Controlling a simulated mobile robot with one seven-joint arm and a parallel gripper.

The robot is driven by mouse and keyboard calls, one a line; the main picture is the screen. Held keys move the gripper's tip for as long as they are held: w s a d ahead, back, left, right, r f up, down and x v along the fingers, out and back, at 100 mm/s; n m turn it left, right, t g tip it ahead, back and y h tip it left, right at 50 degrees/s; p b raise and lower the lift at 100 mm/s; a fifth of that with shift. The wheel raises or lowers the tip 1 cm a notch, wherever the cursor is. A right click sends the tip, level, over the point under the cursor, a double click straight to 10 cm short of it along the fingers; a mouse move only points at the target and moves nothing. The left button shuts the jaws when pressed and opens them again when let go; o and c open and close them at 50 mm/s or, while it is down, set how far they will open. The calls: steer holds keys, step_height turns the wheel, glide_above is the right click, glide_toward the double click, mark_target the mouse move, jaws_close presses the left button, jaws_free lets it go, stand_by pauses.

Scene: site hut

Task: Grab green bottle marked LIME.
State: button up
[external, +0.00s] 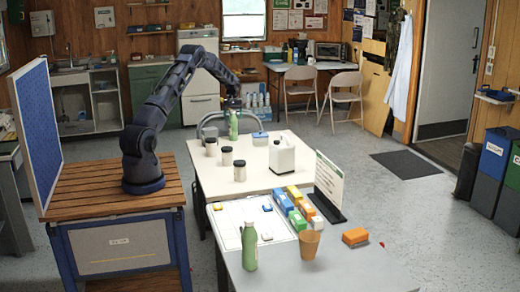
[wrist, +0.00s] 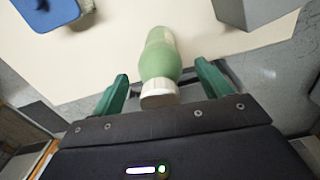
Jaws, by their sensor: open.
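A green bottle (external: 234,128) with a pale cap stands at the far end of the white table, under my gripper (external: 232,106). In the wrist view the bottle (wrist: 160,62) lies between my two teal fingers, its white cap nearest the palm, with gaps at both sides. My gripper (wrist: 162,74) is open. A second green bottle (external: 249,248) with a pale cap stands on the grey table at the front. I cannot read a LIME mark on either bottle.
Three dark-lidded jars (external: 226,156) and a white jug-like container (external: 282,158) stand on the white table (external: 265,178). A blue-and-white item (external: 260,138) sits right of the far bottle. Coloured blocks (external: 296,205), a sign (external: 328,183) and a tan cup (external: 309,244) are nearer the front.

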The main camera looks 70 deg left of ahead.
steer(key=shift+f, duration=0.15)
steer(key=shift+c, duration=0.2)
steer(key=c, duration=1.3)
steer(key=shift+o, duration=0.2)
